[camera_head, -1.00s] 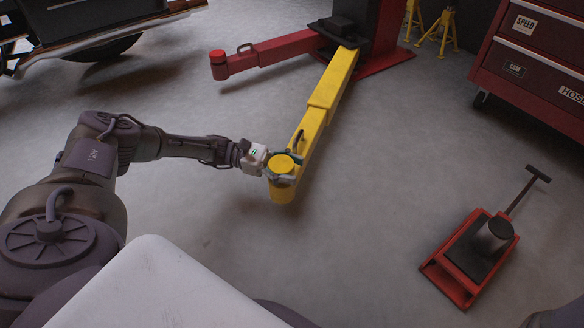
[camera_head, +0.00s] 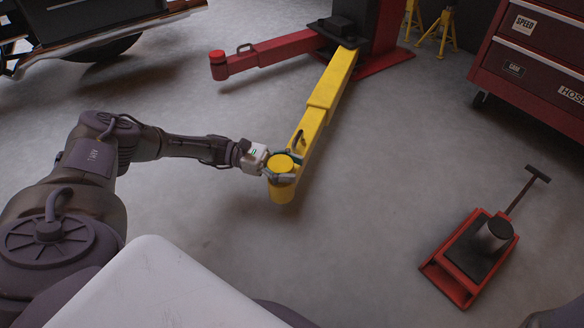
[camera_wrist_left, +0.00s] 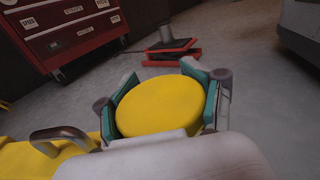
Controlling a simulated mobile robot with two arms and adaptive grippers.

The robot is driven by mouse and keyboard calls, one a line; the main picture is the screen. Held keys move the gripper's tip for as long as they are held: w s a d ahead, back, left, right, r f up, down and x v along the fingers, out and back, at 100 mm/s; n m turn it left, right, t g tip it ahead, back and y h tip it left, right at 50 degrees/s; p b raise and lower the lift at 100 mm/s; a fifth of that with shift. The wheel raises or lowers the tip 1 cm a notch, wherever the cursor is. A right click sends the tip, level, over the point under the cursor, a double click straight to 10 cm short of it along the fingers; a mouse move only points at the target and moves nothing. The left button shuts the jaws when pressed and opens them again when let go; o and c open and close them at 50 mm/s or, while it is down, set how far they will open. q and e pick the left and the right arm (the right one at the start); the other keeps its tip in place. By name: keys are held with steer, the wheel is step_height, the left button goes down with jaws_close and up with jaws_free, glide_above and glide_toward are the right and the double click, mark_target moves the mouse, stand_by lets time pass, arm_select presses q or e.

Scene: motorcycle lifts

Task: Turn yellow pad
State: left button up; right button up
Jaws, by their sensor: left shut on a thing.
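The round yellow pad (camera_head: 282,163) sits on top of the end of the yellow lift arm (camera_head: 320,108). In the left wrist view the pad (camera_wrist_left: 159,106) shows as a flat yellow disc. My left gripper (camera_head: 285,166) is shut around the pad, with its teal-lined fingers (camera_wrist_left: 208,88) on either side of the rim. The fingers hide part of the pad's side. My right gripper is not in view.
A red lift arm (camera_head: 270,50) reaches left from the red lift post (camera_head: 375,35). A red jack (camera_head: 470,258) stands on the floor at right. A red tool cabinet (camera_head: 530,65) stands at upper right. The floor between the lift arm and jack is clear.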

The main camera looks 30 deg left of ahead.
arm_select(q)
steer(key=shift+w+r, duration=0.15)
steer(key=shift+r, duration=0.15)
steer(key=o, duration=1)
steer(key=shift+c, duration=0.2)
steer(key=shift+o, duration=0.5)
steer(key=shift+f, duration=0.15)
steer(key=v, duration=1.2)
steer(key=shift+f, duration=0.1)
